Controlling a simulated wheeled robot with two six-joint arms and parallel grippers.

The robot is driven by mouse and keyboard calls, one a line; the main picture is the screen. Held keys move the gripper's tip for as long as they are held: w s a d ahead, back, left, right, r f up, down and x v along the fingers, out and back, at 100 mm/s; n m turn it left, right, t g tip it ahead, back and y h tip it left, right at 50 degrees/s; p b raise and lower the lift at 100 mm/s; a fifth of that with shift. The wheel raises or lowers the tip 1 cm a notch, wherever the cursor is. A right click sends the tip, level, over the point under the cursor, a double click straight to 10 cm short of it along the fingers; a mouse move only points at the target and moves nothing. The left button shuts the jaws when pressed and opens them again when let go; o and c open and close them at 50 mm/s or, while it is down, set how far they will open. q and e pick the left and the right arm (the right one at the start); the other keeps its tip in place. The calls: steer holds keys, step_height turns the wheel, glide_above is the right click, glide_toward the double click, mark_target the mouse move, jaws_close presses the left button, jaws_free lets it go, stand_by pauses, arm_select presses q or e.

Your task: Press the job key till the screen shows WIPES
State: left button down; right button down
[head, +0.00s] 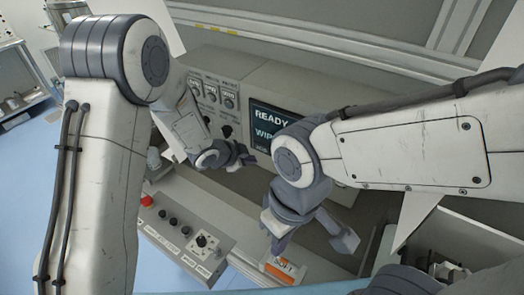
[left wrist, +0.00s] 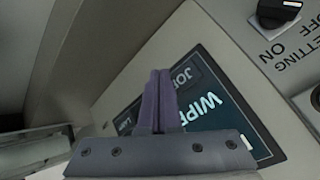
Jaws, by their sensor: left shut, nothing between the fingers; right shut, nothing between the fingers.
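The screen (head: 262,122) on the machine's front panel is lit; READY and the start of a word, WIP, show in the head view, and my right arm hides the rest. In the left wrist view the screen (left wrist: 215,92) appears turned over, with WIP and a JOB label (left wrist: 183,77) readable. My left gripper (head: 247,160) is shut and empty by the screen's lower left. Its fingers (left wrist: 158,76) overlap the screen and JOB label in the wrist view; I cannot tell whether they touch.
Labelled switches (head: 211,92) sit left of the screen; a knob (left wrist: 279,10) marked OFF and ON shows in the wrist view. A lower control box (head: 180,236) carries a red button (head: 147,201) and several black knobs. An orange-labelled box (head: 281,268) is below my right gripper.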

arm_select(q)
steer(key=shift+s+a+b, duration=0.3)
steer(key=shift+s+a, duration=0.45)
steer(key=shift+s, duration=0.3)
arm_select(e)
steer(key=shift+f, duration=0.4)
